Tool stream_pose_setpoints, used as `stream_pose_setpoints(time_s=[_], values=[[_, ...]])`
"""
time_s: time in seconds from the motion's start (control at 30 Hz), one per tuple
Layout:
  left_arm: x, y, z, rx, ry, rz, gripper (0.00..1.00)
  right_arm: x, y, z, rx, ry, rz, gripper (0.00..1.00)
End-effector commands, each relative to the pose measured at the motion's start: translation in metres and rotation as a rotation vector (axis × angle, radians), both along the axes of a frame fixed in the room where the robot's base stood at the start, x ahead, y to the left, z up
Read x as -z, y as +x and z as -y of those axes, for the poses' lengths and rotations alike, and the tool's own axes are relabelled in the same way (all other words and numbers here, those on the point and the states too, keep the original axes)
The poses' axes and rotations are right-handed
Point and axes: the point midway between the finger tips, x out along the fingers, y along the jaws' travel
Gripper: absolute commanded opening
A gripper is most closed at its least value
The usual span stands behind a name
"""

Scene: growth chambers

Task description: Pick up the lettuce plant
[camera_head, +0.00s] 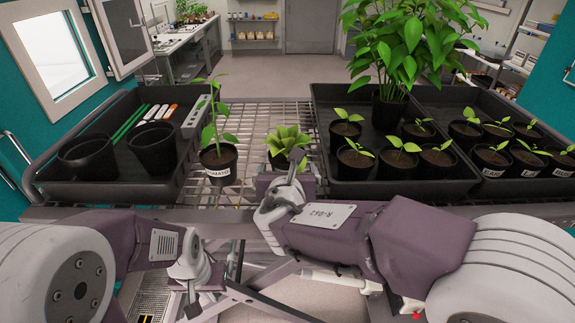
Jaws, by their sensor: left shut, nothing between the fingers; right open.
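The lettuce plant (288,139) is a low rosette of light green leaves in a small black pot, standing on the wire rack shelf (250,125) near its front edge. My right gripper (286,178) is directly in front of the pot, open, and hides its lower part. I cannot tell whether its fingers touch the pot. My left gripper (194,303) is low at the bottom left, below the shelf's front edge, shut and empty, well away from the lettuce.
A potted tomato plant (217,160) stands close left of the lettuce. A black tray (57,190) with empty pots and tools lies at left. Another black tray (322,112) with seedlings and a tall leafy plant (400,50) is close at right. Bare rack lies behind the lettuce.

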Motion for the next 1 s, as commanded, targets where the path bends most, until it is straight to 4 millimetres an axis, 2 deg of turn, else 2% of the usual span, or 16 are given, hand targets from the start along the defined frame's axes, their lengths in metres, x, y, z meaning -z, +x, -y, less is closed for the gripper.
stream_pose_setpoints(time_s=[0.13,0.4,0.6,0.7,0.9,1.0], values=[[-0.002,0.0,0.0,0.0,0.0,0.0,0.0,0.009,0.022,0.001,0.003,0.0,-0.001,0.95],[-0.002,0.0,0.0,0.0,0.0,0.0,0.0,0.011,0.027,0.0,0.0,0.0,0.0,0.95],[-0.002,0.0,0.0,0.0,0.0,0.0,0.0,0.011,0.027,0.0,0.0,0.0,0.0,0.39],[-0.002,0.0,0.0,0.0,0.0,0.0,0.0,0.01,0.027,0.0,0.0,0.001,0.002,0.15],[-0.003,0.0,0.0,0.0,0.0,0.0,0.0,0.008,0.027,0.0,0.0,0.001,0.003,0.15],[-0.009,0.0,0.0,0.0,0.0,0.0,0.0,-0.007,0.027,0.0,0.001,0.005,0.005,0.15]])
